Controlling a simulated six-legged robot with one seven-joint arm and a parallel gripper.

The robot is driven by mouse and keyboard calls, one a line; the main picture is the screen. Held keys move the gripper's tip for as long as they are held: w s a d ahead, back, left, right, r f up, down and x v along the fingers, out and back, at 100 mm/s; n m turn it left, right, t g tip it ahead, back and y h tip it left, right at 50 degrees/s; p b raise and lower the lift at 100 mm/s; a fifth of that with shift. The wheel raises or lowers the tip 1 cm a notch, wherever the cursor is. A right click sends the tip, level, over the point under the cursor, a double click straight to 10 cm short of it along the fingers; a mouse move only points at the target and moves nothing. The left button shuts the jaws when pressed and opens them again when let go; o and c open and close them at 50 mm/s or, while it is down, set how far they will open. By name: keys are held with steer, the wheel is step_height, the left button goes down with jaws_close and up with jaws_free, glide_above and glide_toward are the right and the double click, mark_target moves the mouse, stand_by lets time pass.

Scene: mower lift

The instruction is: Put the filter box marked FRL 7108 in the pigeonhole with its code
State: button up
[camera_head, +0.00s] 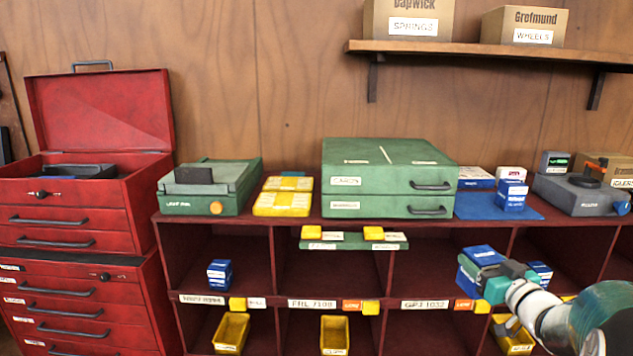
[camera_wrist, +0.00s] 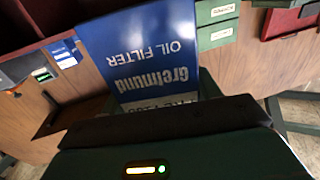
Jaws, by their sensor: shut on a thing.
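My gripper (camera_head: 497,283) is shut on a blue and white filter box (camera_head: 468,273), held in front of the right part of the pigeonhole labelled like GPJ 1032. In the wrist view the held box (camera_wrist: 157,55) shows "Grefmund OIL FILTER" upside down; its code line is partly hidden by the gripper. The pigeonhole with the FRL 7108 label (camera_head: 312,303) is one bay to the left, and I see no box in it. A green strip (camera_head: 353,241) with yellow pieces crosses the top of that opening. The box is apart from that pigeonhole.
Other blue boxes stand in the left pigeonhole (camera_head: 220,273), in a right one (camera_head: 540,272) and on a blue mat (camera_head: 470,207) on top. A green drawer case (camera_head: 390,178) sits on the shelf unit. A red tool chest (camera_head: 85,220) stands left.

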steer(key=w+a+f, duration=0.4)
steer(key=a+f, duration=0.3)
steer(key=f, duration=0.1)
steer(key=w+a+f, duration=0.4)
steer(key=a+f, duration=0.3)
steer(key=f, duration=0.1)
steer(key=s+a+f+m+h, duration=0.1)
steer(key=a+f+h, duration=0.1)
steer(key=a+f, duration=0.9)
step_height(320, 180, down, 4)
steer(key=shift+s+f, duration=0.1)
steer(key=shift+s, duration=0.2)
